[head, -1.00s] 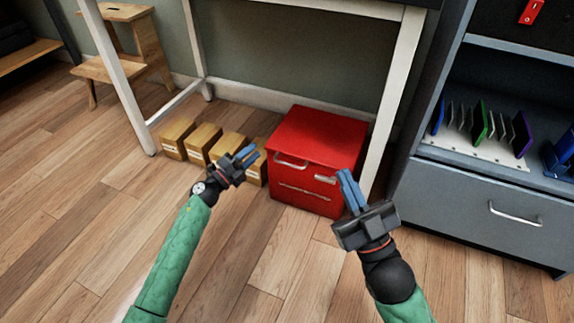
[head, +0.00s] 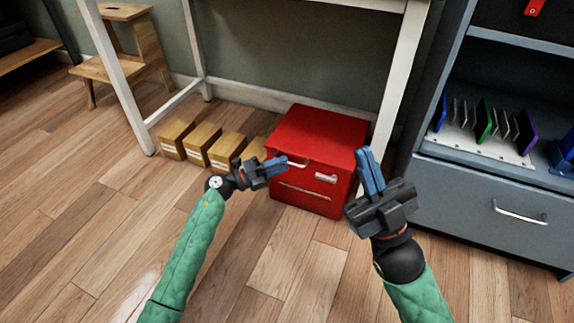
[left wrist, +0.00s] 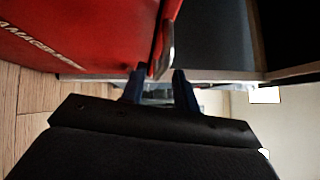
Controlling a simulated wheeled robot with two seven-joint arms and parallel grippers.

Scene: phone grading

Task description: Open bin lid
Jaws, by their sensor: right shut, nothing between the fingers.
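The red bin (head: 318,132) stands on the floor under the table, its lid down. A pale bar handle (head: 298,162) runs along the upper front, and a small pale plate (head: 326,177) sits to its right. My left gripper (head: 284,163) is at the handle's left part in the head view. In the left wrist view its two blue fingers (left wrist: 159,88) are apart, with the metal handle (left wrist: 166,48) just ahead of the gap; I cannot tell whether they touch. My right gripper (head: 370,165) is shut and empty, in front of the bin's right side.
Several cardboard boxes (head: 227,150) stand left of the bin. A white table leg (head: 398,90) rises to its right. A grey cabinet (head: 480,205) with a drawer and a phone rack (head: 487,138) stands further right. The floor in front is clear.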

